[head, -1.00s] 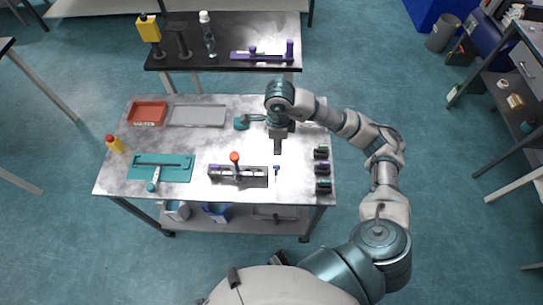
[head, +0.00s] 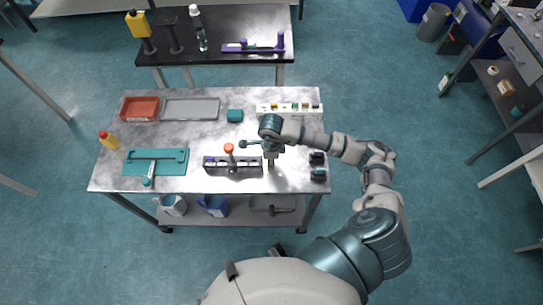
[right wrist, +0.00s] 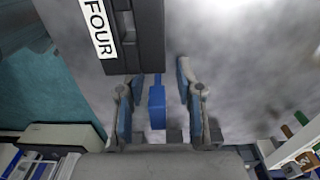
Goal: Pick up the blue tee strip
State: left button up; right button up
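The blue tee strip (right wrist: 157,104) lies on the metal table (head: 215,138), between the two fingers of my right gripper (right wrist: 158,88) in the right wrist view. The fingers stand apart on either side of it, with a gap on each side. In the head view my right gripper (head: 270,161) points down at the table, just right of the dark mould block (head: 232,164), and hides the strip. My left gripper is not in view.
The black block with a "FOUR" label (right wrist: 100,28) is close to the left finger in the wrist view. Dark round-ended pieces (head: 318,174) stand to the right. A teal plate (head: 172,168), red tray (head: 139,109) and grey tray (head: 191,115) lie left.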

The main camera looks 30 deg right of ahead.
jog(key=shift+a+f, duration=0.15)
jog(key=shift+f, duration=0.05)
jog(key=shift+a, duration=0.1)
grip_shut()
jog(key=shift+d, duration=0.2)
